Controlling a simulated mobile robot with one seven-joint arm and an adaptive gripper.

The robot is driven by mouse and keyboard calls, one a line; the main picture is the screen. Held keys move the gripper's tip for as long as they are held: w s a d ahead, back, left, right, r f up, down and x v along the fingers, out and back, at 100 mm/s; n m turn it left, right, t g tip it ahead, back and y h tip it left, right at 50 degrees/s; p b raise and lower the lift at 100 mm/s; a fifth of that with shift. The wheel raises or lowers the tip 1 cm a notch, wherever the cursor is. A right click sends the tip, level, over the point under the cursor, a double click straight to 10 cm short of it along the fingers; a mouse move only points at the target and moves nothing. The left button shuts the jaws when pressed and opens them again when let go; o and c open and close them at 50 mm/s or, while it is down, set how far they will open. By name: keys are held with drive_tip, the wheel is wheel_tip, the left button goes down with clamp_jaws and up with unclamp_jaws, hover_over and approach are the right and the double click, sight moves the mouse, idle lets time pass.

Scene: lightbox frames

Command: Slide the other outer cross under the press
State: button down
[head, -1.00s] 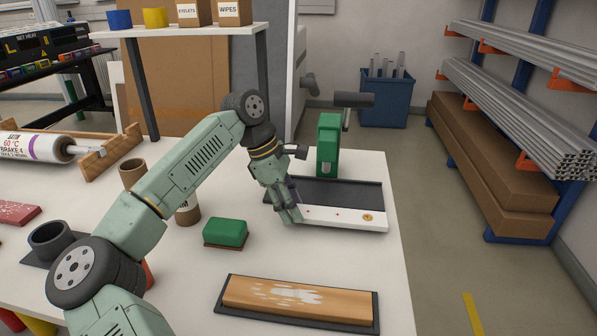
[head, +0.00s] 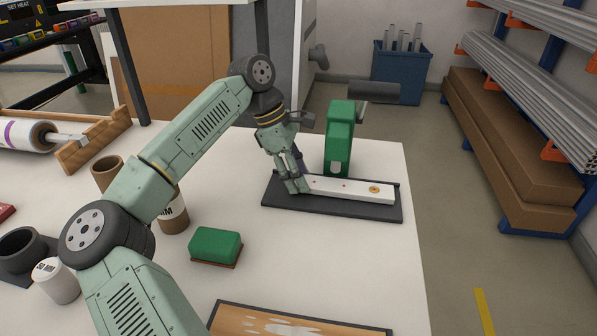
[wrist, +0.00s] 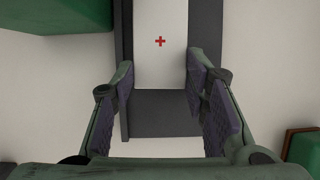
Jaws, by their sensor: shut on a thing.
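The white strip (head: 358,188) lies lengthwise on the black tray (head: 330,207), in front of the green press (head: 339,138). It has a brass eyelet (head: 375,189) near its right end and a red cross (head: 344,185) about its middle, just in front of the press. My gripper (head: 297,188) is shut on the strip's left end, partly hiding it. In the wrist view my gripper's fingers (wrist: 160,78) stand either side of the strip (wrist: 160,65), with a red cross (wrist: 160,41) beyond them. The press (wrist: 60,15) shows at upper left.
A green-topped block (head: 216,245) sits on the white table left of the tray, and a framed wooden board (head: 290,327) lies at the front. Cardboard tubes (head: 107,172) stand behind my arm. The press's dark handle (head: 374,92) sticks out to the right.

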drive_tip(key=shift+w+a+r, duration=0.1)
drive_tip(key=shift+w+r, duration=0.25)
drive_tip(key=shift+w, duration=0.2)
drive_tip(key=c, duration=1.3)
unclamp_jaws()
drive_tip(key=shift+c, duration=0.2)
drive_tip(key=shift+o, duration=1.4)
drive_tip(key=shift+w+f, duration=0.15)
drive_tip(key=shift+o, duration=1)
drive_tip(key=shift+f, duration=0.1)
drive_tip(key=s+v, duration=0.1)
drive_tip(key=v, duration=1.1)
drive_tip(key=shift+w, duration=0.2)
drive_tip(key=shift+f, duration=0.1)
